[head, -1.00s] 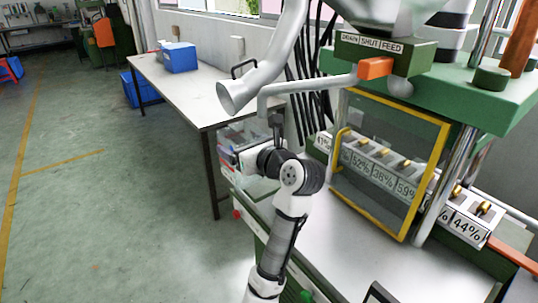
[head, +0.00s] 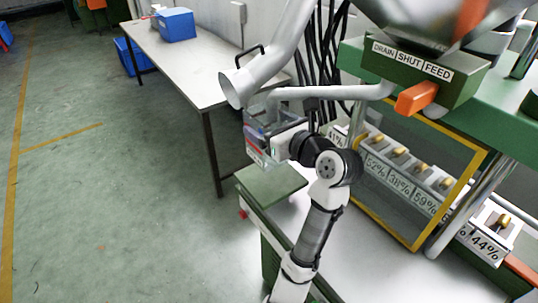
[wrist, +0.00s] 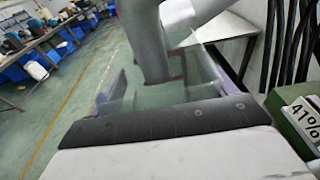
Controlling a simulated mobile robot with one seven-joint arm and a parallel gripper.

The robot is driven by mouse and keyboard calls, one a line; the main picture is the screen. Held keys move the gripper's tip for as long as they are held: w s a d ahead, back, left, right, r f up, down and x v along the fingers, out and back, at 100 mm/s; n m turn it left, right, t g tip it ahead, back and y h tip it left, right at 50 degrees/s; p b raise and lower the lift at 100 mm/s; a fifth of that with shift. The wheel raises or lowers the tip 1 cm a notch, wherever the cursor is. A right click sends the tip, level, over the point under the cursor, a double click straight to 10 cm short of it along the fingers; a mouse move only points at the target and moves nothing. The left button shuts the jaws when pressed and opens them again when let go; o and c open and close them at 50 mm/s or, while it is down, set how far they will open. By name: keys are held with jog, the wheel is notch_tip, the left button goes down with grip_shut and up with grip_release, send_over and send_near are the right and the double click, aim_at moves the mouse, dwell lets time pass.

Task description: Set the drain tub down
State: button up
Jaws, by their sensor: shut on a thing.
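The drain tub (head: 256,138) is a clear, see-through box with bluish and reddish parts. In the head view it is up at the bend of the grey pipes, above and behind a green pad. My gripper (head: 284,140) is shut on its near side, and the arm hides part of the tub. In the wrist view the tub's clear walls (wrist: 215,72) spread out beyond the dark edge of my gripper (wrist: 165,118). A grey pipe comes down over the tub; I cannot tell whether they touch.
The green pad (head: 272,184) on the machine bench (head: 345,238) is empty. A white table (head: 205,72) with a blue bin (head: 177,25) stands behind. The flared pipe (head: 236,88), orange lever (head: 416,97) and yellow-framed guard (head: 410,185) are close to my arm.

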jog(key=shift+f, duration=3.55)
jog(key=shift+f, duration=0.1)
jog(key=o, duration=1)
jog(key=shift+c, duration=0.2)
jog(key=shift+d, duration=0.1)
jog(key=b+v, duration=0.1)
jog(key=v, duration=1.1)
